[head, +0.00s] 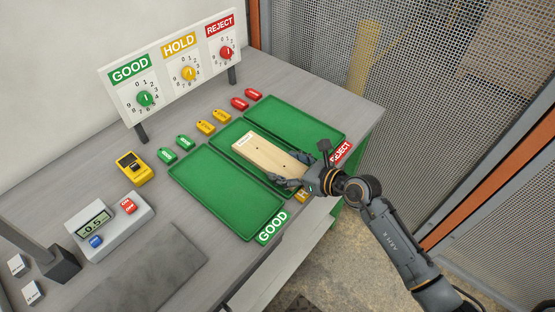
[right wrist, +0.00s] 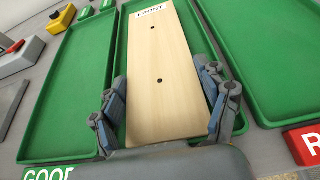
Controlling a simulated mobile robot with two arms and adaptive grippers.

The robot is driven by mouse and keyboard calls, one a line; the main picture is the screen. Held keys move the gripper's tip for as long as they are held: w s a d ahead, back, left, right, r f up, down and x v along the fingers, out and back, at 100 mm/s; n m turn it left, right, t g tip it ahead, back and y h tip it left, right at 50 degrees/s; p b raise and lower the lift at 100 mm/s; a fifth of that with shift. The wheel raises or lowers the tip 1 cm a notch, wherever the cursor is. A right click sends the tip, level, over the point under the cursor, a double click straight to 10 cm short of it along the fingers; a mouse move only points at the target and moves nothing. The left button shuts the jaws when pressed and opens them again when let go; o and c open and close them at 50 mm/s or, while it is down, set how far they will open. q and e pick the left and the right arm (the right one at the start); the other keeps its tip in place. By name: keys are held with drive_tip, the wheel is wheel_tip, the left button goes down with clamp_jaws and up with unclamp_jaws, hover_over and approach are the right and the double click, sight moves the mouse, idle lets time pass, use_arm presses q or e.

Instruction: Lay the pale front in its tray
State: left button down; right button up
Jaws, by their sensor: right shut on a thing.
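The pale front (head: 266,155) is a light wooden board with two dark holes and a white FRONT label, also seen in the right wrist view (right wrist: 160,55). It is over the middle green tray (head: 229,134), by the HOLD sign, lined up lengthwise with it. I cannot tell whether it touches the tray floor. My right gripper (head: 300,168) is shut on the board's near end, with fingers along both long sides. The gripper and arm hide part of the HOLD sign. My left gripper is not in view.
The GOOD tray (head: 222,195) on the left and REJECT tray (head: 300,118) on the right are empty. Green, yellow and red tags lie behind the trays. A dial board (head: 170,70) stands at the back; a scale (head: 108,222) is at left. Mesh fencing (head: 400,70) stands beyond the table.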

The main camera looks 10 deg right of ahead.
sight(300, 175)
drive_tip(key=shift+s+d+f, duration=0.15)
drive_tip(key=shift+s+d, duration=0.35)
drive_tip(key=shift+d, duration=0.2)
drive_tip(key=shift+s+d+f, duration=0.1)
drive_tip(key=shift+s+d, duration=0.7)
drive_tip(key=shift+d, duration=0.1)
drive_tip(key=shift+s+d, duration=0.2)
drive_tip(key=shift+s, duration=0.05)
drive_tip(key=o, duration=1)
drive_tip(key=shift+d, duration=0.1)
drive_tip(key=shift+c, duration=0.2)
drive_tip(key=shift+o, duration=1)
drive_tip(key=shift+s+r, duration=0.15)
drive_tip(key=shift+r, duration=0.2)
drive_tip(key=shift+r, duration=0.1)
